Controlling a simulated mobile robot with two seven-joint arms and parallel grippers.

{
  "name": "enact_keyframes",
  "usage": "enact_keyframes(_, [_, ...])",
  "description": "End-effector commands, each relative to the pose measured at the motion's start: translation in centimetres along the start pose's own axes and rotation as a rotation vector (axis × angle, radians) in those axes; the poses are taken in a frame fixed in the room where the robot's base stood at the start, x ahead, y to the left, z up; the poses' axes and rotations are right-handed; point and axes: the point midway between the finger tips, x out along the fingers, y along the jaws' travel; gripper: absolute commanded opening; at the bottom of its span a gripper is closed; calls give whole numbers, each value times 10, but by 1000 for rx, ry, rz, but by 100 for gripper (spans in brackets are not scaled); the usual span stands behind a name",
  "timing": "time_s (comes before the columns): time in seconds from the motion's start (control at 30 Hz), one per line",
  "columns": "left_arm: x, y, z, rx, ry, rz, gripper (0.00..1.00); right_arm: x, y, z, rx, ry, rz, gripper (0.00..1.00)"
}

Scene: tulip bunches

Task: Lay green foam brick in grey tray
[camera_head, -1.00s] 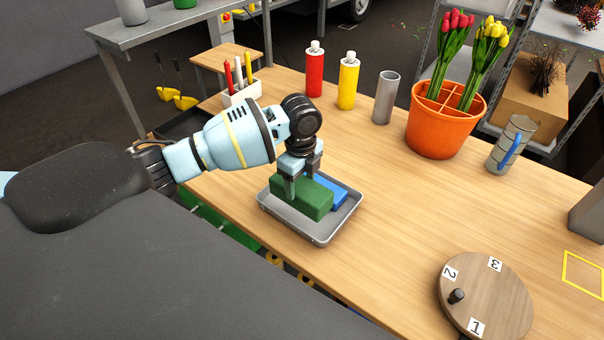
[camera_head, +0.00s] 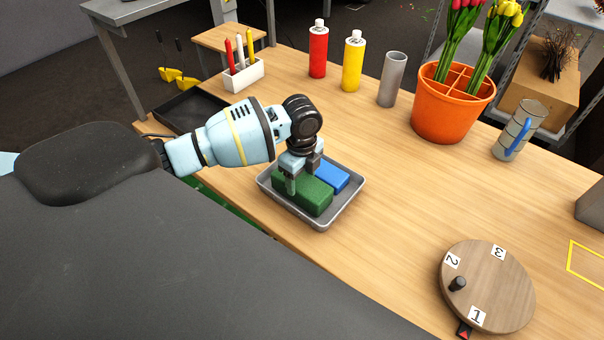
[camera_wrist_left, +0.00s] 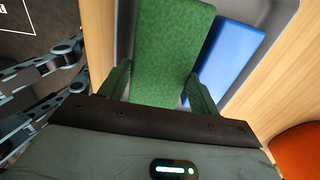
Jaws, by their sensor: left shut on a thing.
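The green foam brick (camera_head: 316,197) is inside the grey tray (camera_head: 348,212), on its left side. Whether it rests on the tray floor is hard to tell. My left gripper (camera_head: 303,180) is shut on the green brick from above. In the left wrist view the green brick (camera_wrist_left: 172,50) shows between the two fingers, next to a blue brick (camera_wrist_left: 226,58). The blue brick (camera_head: 333,178) lies in the tray to the right of the green one. My right gripper is not in view.
A round wooden disc with numbers (camera_head: 488,285) lies at the right front. A black tray (camera_head: 186,110) is at the left. The middle table is clear.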

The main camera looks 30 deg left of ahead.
Motion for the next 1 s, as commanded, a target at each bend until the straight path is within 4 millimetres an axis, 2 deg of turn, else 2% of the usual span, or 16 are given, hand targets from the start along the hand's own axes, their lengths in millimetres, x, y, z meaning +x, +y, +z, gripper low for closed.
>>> enact_keyframes(0.2, [0,0,0,0,0,-1,41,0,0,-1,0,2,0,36])
enact_keyframes(0.23, [0,0,0,0,0,-1,65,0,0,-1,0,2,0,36])
enact_keyframes(0.4, [0,0,0,0,0,-1,87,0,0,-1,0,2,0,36])
enact_keyframes(0.73, [-3,0,0,0,0,-2,88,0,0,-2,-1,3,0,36])
enact_keyframes(0.87, [-18,-1,0,0,0,-5,88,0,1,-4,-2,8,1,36])
enact_keyframes(1.0, [-41,-1,0,1,0,-5,88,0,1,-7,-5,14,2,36])
